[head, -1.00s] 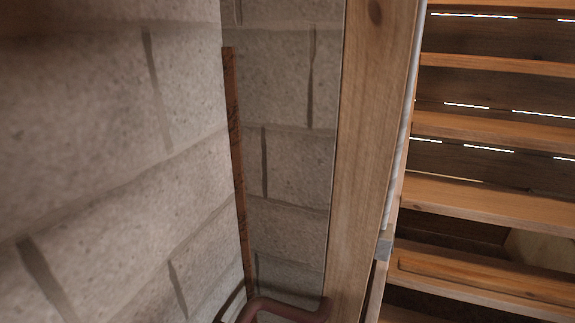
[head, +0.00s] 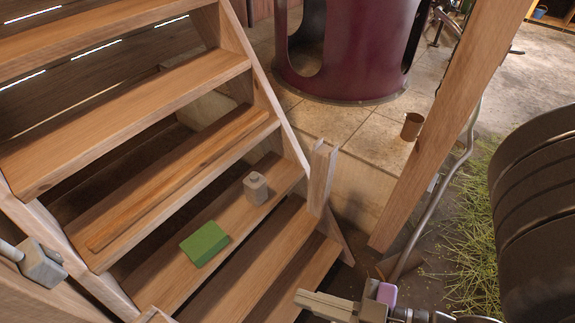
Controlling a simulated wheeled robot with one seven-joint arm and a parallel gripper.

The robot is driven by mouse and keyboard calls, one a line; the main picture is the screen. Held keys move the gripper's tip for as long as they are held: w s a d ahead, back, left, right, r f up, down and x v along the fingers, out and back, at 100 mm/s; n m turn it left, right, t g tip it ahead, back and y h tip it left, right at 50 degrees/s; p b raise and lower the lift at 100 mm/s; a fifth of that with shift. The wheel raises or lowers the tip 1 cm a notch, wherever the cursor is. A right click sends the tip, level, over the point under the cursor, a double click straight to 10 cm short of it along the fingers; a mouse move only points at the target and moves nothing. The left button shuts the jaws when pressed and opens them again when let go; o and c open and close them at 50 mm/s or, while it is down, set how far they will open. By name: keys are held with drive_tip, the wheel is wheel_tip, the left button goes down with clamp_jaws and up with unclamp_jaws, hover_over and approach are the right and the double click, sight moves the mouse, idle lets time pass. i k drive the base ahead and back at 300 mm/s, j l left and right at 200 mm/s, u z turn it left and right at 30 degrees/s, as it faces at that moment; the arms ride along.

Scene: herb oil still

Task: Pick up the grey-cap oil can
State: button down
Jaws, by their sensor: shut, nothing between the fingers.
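I cannot make out a grey-cap oil can in the head view. A small pale grey block-like object (head: 255,188) with a darker top stands on a wooden stair tread; I cannot tell what it is. A green flat block (head: 205,244) lies on the same tread, to its lower left.
Wooden stairs (head: 130,160) fill the left side. A dark red vessel with openings (head: 345,50) stands on tiled floor behind. A brown cup (head: 412,126) stands near a slanted wooden post (head: 455,130). Grass clippings (head: 462,225) and a large dark ribbed object (head: 540,215) are at right.

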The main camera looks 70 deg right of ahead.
sight(255, 185)
drive_tip(key=k+j+z, duration=0.1)
drive_tip(key=z, duration=0.8)
drive_tip(key=i+j, duration=0.15)
drive_tip(key=j, duration=0.25)
drive_tip(key=i+j, duration=0.1)
drive_tip(key=j, duration=0.3)
drive_tip(key=u, duration=0.05)
